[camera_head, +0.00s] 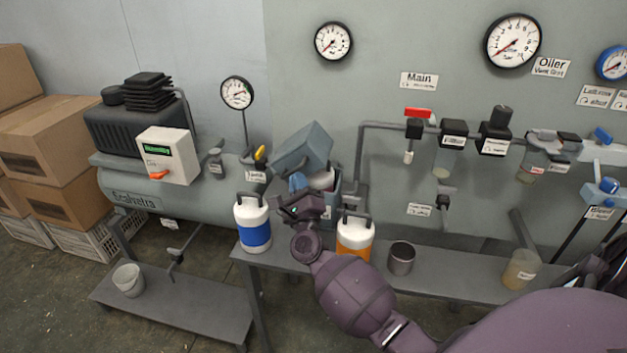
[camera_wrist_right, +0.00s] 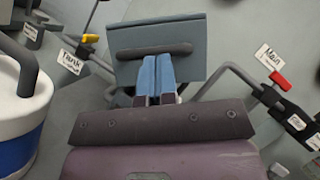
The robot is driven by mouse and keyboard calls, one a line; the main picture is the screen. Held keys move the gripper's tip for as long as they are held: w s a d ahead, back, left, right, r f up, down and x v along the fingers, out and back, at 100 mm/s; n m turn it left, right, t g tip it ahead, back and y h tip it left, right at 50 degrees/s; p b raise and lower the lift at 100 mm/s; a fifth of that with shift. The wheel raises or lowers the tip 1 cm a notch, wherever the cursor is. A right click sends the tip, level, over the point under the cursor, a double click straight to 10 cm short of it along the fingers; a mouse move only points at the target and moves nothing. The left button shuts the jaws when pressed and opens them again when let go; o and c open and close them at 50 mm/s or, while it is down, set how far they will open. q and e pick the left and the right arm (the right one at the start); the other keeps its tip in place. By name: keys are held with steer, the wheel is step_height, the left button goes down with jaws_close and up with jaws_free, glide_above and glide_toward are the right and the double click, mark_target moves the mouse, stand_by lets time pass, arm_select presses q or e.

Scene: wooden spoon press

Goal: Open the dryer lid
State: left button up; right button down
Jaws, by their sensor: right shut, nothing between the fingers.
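The dryer is a grey-blue box (camera_head: 327,212) on the bench, between a blue-banded and an orange-banded canister. Its lid (camera_head: 303,147) is tilted up, with the box's top showing open beneath it. In the right wrist view the lid (camera_wrist_right: 190,30) fills the upper middle, with a dark bar handle (camera_wrist_right: 150,51) across it. My right gripper (camera_head: 298,182) is at the dryer's front left, just below the lid. Its blue fingers (camera_wrist_right: 157,72) are shut and empty, tips near the handle; I cannot tell whether they touch. My left gripper is not in view.
The blue-banded canister (camera_head: 253,225) stands close left of my gripper, and the orange-banded canister (camera_head: 354,237) close right. A dark cup (camera_head: 401,258) is farther right on the bench (camera_head: 450,268). Pipes and the red-handled main valve (camera_head: 417,122) are on the wall behind.

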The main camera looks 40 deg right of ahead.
arm_select(q)
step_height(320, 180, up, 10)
steer(key=p, duration=0.9)
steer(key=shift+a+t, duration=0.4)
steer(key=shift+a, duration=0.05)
arm_select(e)
steer(key=w+a+n+g+y, duration=0.2)
steer(key=w+a+n+y, duration=0.2)
steer(key=n, duration=0.4)
steer(key=shift+w+a+r, duration=0.15)
steer(key=shift+w+r, duration=0.3)
steer(key=shift+w, duration=0.05)
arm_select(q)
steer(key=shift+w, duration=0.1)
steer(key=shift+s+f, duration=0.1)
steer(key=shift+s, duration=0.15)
